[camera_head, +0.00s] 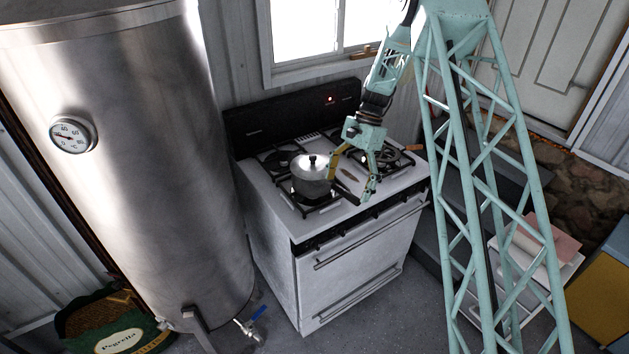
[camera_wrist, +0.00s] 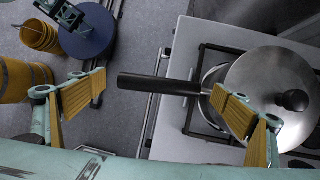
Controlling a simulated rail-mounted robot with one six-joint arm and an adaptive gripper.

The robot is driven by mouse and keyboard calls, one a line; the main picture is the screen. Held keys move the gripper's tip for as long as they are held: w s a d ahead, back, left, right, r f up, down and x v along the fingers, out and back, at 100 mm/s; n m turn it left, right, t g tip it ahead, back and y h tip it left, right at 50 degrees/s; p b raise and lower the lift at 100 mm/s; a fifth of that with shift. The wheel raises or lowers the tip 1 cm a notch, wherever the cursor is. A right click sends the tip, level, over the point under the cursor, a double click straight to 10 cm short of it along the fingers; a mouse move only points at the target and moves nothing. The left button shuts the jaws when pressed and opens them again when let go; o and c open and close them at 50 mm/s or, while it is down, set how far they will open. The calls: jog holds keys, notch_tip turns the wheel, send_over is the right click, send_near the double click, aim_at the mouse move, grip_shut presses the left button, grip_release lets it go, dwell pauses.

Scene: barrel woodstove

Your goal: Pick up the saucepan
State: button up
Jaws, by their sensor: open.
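The saucepan (camera_head: 311,178) is a shiny metal pot with a lid and dark knob, standing upright on the front-left burner of the stove. In the wrist view its lid (camera_wrist: 268,80) is at the right and its long black handle (camera_wrist: 150,84) points left. My gripper (camera_head: 352,184) is open and empty, just right of the pot in the head view, near the handle. In the wrist view the handle lies in the gap between the yellow fingers (camera_wrist: 160,90), running from one towards the other. The right finger overlaps the pot's edge; contact cannot be told.
The white stove (camera_head: 345,250) has other burners with grates behind and right of the pot. A wooden-handled item (camera_head: 413,147) lies at its right edge. A large metal tank (camera_head: 135,160) stands close left. A pellet bag (camera_head: 110,322) lies on the floor.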

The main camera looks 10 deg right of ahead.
jog(key=shift+c, duration=0.6)
jog(key=c, duration=1.2)
jog(key=shift+w+r, duration=0.1)
jog(key=shift+r, duration=0.05)
jog(key=shift+r+b, duration=0.4)
jog(key=shift+r, duration=1.3)
jog(key=s+a, duration=0.1)
jog(key=s, duration=0.4)
jog(key=s+a+r+b, duration=0.1)
jog(key=s+a, duration=0.1)
jog(key=s, duration=0.3)
jog(key=s+a+b, duration=0.1)
jog(key=s+a, duration=0.1)
jog(key=s, duration=0.3)
jog(key=shift+s+r, duration=0.15)
jog(key=shift+r, duration=0.05)
